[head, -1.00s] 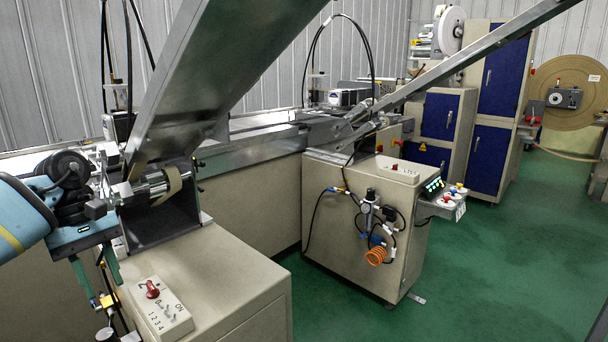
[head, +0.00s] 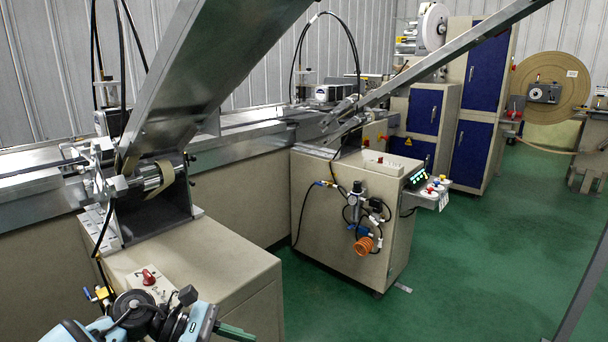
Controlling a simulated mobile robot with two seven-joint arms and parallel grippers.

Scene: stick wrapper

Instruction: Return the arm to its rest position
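My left gripper (head: 236,332) is at the bottom edge of the head view, left of centre. Its dark green fingers point right and overlap from this angle, so I cannot tell their opening. The light blue and black wrist of my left arm (head: 135,312) shows beside it, in front of the near machine cabinet (head: 215,265). The rest of that arm is cut off below the picture. Nothing is seen held in the fingers. My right gripper is not in view.
A control panel with a red knob (head: 148,277) is partly hidden behind my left wrist. A roller with a tan band (head: 160,178) sits above the cabinet. A second cabinet (head: 340,215) stands beyond. Green floor (head: 470,270) is clear on the right.

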